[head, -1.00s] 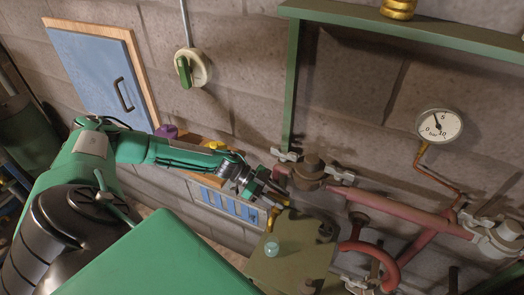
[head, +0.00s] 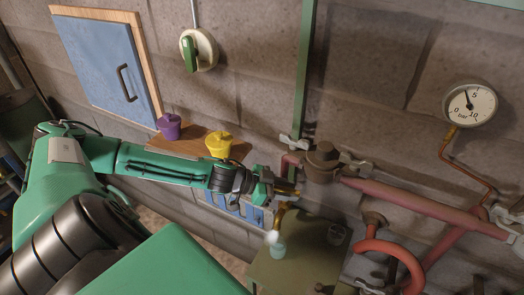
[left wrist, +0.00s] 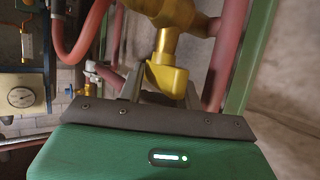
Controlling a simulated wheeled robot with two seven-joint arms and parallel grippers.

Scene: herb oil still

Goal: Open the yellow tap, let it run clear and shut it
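The yellow tap (head: 279,215) hangs from the left end of the red pipe, over an olive box-like stand (head: 262,270). Its yellow body (left wrist: 167,80) shows large in the left wrist view. My left gripper (head: 287,190) is at the tap in the head view. In the left wrist view its two grey fingers (left wrist: 163,90) stand on either side of a yellow part of the tap and look shut on it. A small pale-blue glass (head: 278,251) stands below the spout, with a whitish blur at its top. I cannot tell whether this is flow. My right gripper is not in view.
Red pipes (head: 410,208) with grey-levered valves run right of the tap, with a pressure gauge (head: 471,104) above. A wooden shelf (head: 187,145) holds a purple pot (head: 170,127) and a yellow pot (head: 219,144). A blue cabinet door (head: 108,66) and a green switch (head: 190,53) are on the wall.

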